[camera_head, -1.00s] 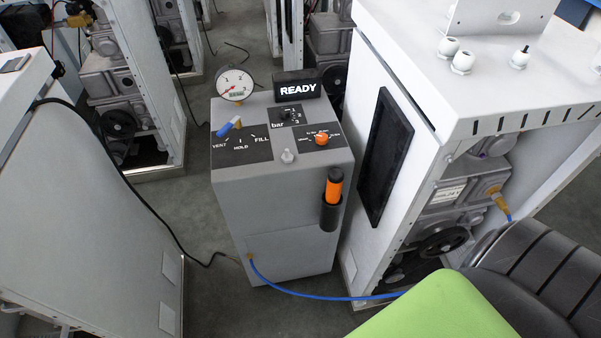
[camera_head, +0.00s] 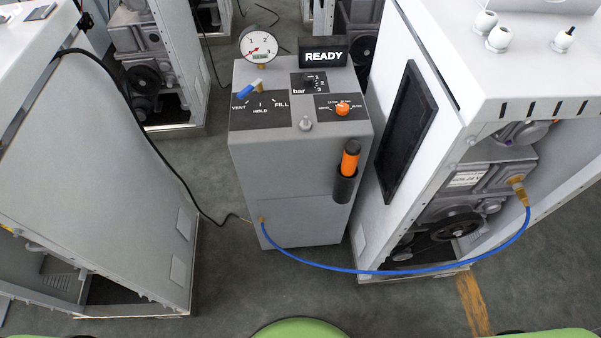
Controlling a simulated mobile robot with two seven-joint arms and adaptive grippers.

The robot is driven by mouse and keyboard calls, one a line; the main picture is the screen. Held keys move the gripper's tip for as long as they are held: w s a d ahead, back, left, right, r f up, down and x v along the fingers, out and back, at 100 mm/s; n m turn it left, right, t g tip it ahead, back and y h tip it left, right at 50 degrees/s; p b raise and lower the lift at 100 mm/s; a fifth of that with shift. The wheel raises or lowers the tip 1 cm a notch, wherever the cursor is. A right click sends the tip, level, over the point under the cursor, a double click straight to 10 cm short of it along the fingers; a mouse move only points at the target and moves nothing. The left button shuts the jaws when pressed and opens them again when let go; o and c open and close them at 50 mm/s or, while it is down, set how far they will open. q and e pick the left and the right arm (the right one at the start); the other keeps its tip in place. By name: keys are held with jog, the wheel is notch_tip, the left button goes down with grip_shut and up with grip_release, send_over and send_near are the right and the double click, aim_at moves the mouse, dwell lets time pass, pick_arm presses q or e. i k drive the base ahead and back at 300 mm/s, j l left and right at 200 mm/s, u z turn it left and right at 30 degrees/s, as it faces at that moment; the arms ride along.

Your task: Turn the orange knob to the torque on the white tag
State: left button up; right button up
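The orange knob (camera_head: 342,109) sits on a black plate with small white markings, on the right of the grey cabinet's top. The markings are too small to read surely, and I cannot tell which one the knob points at. A white tag (camera_head: 466,179) with dark print is on the grey machinery inside the open white frame at the right; its print is not legible. Neither of my grippers is in view.
A blue hose (camera_head: 400,271) spans to the right machine.

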aim_at(343, 109)
jog(key=k+l+z, duration=0.15)
jog(key=l+z, duration=0.15)
jog(key=k+l+z, duration=0.1)
jog(key=l+z, duration=0.15)
jog(key=l, duration=0.15)
jog(key=l+z, duration=0.3)
jog(key=l+u, duration=0.1)
jog(key=u, duration=1.15)
